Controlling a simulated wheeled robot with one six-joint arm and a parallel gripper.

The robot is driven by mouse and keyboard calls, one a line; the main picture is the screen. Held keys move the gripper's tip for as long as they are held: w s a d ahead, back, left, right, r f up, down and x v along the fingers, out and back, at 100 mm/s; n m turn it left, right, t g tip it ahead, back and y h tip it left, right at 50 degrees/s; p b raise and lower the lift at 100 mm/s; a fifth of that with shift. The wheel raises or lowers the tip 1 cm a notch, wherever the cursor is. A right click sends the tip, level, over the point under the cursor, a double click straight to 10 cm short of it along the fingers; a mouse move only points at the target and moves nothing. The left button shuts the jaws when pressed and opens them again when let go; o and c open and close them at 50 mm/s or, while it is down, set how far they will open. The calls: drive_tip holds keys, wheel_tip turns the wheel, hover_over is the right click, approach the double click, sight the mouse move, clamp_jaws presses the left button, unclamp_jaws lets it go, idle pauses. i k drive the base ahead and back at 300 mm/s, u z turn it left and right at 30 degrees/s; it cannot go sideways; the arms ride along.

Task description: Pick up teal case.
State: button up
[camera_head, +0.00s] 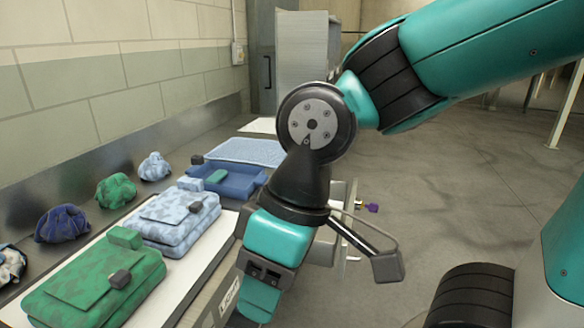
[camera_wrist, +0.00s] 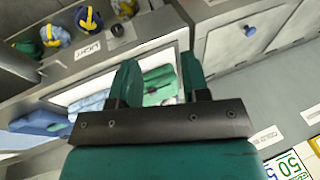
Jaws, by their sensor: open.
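A small teal-green case (camera_head: 216,176) lies in the blue tray (camera_head: 236,187) at the back of the bench in the head view. Another small green case (camera_head: 125,237) rests on the green patterned bag (camera_head: 95,285); I cannot tell for certain which one is the teal case. My gripper (camera_head: 258,300) hangs at the bench's front edge, to the right of the bags, apart from both cases. In the wrist view my gripper (camera_wrist: 158,66) is open and empty, with the green bag (camera_wrist: 160,88) seen beyond its fingers.
A light-blue patterned bag (camera_head: 170,220) lies between the green bag and the tray. A small pale-blue case (camera_head: 190,184) is near the tray. Bundled cloth pieces, including a green one (camera_head: 116,190), line the wall side. Open floor (camera_head: 450,190) is to the right.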

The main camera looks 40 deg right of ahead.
sight(219, 176)
drive_tip(key=z, duration=0.2)
drive_tip(key=i, duration=1)
drive_tip(key=z, duration=0.05)
